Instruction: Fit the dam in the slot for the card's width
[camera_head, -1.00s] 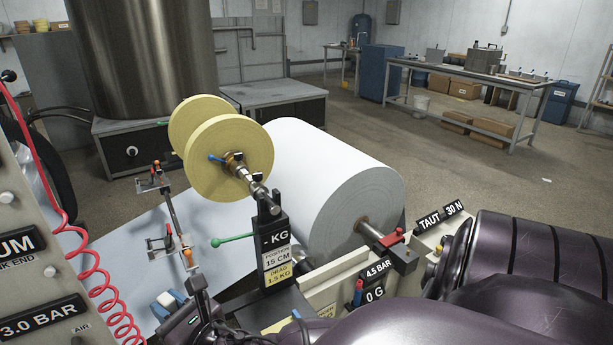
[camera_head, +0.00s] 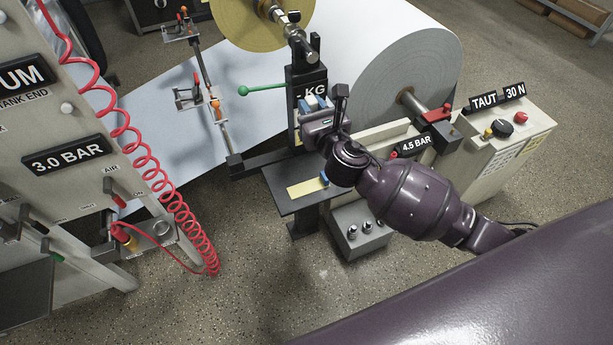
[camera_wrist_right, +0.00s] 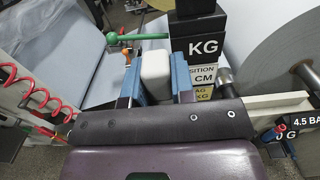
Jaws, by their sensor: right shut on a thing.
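My right gripper (camera_head: 316,104) is shut on a small white block with rounded edges, which I take to be the dam (camera_wrist_right: 155,72). The block sits between two blue-faced fingers in the right wrist view. The gripper is in front of the black post and partly covers its card in the head view. The card (camera_wrist_right: 204,72) shows in the right wrist view with "POSITION" and "CM"; its number is hidden behind the gripper. A thin bar (camera_head: 207,80) with orange-tipped clamps stands over the paper to the left; I cannot make out slots. My left gripper is not in view.
A green-knobbed lever (camera_head: 245,90) sticks out left of the post. A black shelf (camera_head: 290,205) bears a yellow strip. The big paper roll (camera_head: 405,70) is behind my right arm. A red coiled hose (camera_head: 180,215) hangs from the left cabinet.

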